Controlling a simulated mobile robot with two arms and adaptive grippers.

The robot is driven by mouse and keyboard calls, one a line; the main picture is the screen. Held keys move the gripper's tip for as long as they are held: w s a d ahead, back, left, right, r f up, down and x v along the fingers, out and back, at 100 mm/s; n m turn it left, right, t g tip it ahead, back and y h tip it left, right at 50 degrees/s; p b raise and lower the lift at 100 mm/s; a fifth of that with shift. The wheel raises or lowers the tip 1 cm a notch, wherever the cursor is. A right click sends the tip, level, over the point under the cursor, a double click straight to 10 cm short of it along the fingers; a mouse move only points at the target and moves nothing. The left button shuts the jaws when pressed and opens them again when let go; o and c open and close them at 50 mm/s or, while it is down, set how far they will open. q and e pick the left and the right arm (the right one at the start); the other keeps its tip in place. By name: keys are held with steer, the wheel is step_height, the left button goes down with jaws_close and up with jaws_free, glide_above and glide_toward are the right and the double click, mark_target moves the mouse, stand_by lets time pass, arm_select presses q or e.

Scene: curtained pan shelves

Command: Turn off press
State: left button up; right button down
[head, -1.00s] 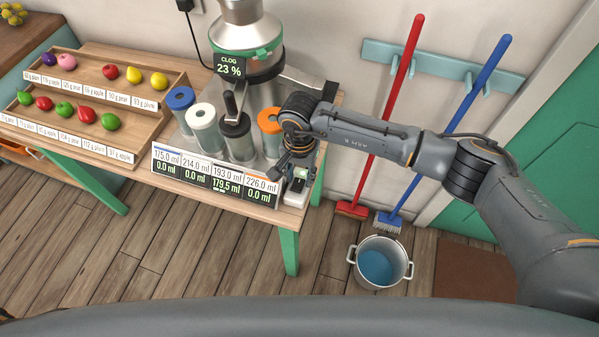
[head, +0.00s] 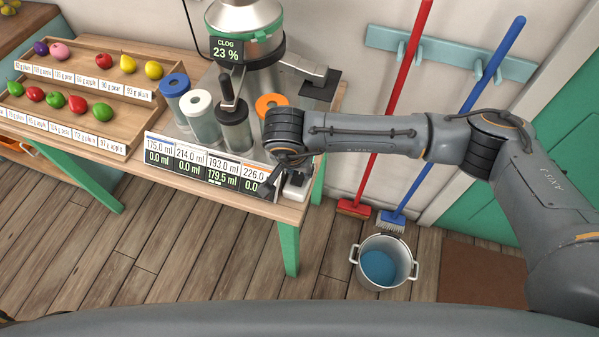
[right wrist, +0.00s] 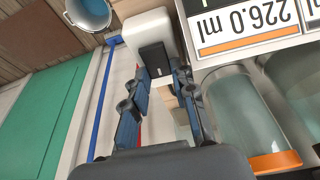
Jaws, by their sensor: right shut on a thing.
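The press (head: 245,48) is a grey metal machine on the wooden table, with a sign (head: 227,49) reading CLOG 23 %. A white switch box (head: 297,186) stands at the table's front right corner. In the right wrist view the box (right wrist: 147,28) shows a black part (right wrist: 155,59) facing my fingers. My right gripper (head: 283,182) is at this box, and in the right wrist view its fingers (right wrist: 160,80) straddle the black part. It is shut on the switch; the exact contact is partly hidden. My left gripper is out of view.
Several capped cylinders stand before the press, above a volume display (head: 200,170); its third readout is 179.5 ml and the fourth is partly covered by my gripper. Fruit trays (head: 95,95) are at left. A bucket (head: 384,262) and two brooms (head: 400,110) stand right of the table.

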stand_by(0.4)
steer(key=c, duration=1.4)
jaws_free()
steer(key=shift+o, duration=0.2)
steer(key=v, duration=1.2)
steer(key=shift+s, duration=0.3)
steer(key=shift+a+f, duration=0.1)
steer(key=shift+a, duration=0.1)
